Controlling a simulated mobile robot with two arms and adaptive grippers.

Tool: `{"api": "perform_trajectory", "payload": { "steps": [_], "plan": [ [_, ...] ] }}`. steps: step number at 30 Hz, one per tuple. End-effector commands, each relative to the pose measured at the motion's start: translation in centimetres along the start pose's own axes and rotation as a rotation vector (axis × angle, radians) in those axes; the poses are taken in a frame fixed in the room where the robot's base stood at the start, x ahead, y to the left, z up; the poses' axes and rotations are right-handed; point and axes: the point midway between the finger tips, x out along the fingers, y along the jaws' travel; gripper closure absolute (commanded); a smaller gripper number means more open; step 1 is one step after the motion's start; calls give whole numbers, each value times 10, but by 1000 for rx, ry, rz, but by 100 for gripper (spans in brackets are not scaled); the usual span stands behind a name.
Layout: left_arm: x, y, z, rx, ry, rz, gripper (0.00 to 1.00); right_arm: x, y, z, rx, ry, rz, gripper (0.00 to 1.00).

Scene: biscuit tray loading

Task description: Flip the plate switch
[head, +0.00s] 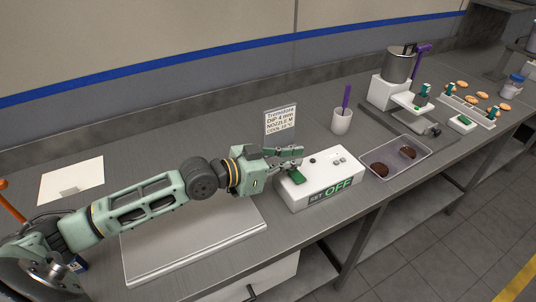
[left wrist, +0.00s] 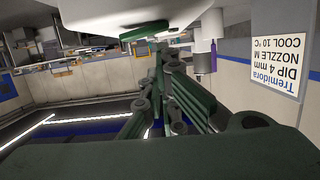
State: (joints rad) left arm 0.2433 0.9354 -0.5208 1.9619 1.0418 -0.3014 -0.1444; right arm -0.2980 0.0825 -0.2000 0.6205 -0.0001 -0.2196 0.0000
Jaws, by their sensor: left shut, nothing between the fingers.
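The plate switch is a white box (head: 325,182) on the counter, with a dark front display (head: 331,192) reading "SET OFF" in green and white. My right gripper is out of view.
A sign card (head: 280,121) and a white cup (head: 342,121) with a purple handle stand behind. A tray (head: 412,168) with two dark biscuits lies right of the box. A pale slab (head: 195,245) lies under my left arm. A metal pot (head: 400,65) stands farther right.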

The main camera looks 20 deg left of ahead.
Motion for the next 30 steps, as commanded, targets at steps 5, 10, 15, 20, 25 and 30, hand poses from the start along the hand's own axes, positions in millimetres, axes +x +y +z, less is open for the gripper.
{"api": "perform_trajectory", "payload": {
  "steps": [5,10,15,20,25,30],
  "plan": [
    [-4,-1,-41,-2,9,-3,100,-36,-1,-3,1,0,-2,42],
    [-38,-3,-24,4,1,-5,100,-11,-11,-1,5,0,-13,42],
    [-66,-4,-24,2,0,-6,100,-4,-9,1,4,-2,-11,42],
    [-85,-4,-27,-2,2,-6,100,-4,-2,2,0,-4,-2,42],
    [-96,-5,-28,-2,5,-7,100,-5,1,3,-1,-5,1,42],
    [-101,-4,-29,0,7,-4,100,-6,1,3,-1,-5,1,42]
  ]
}}
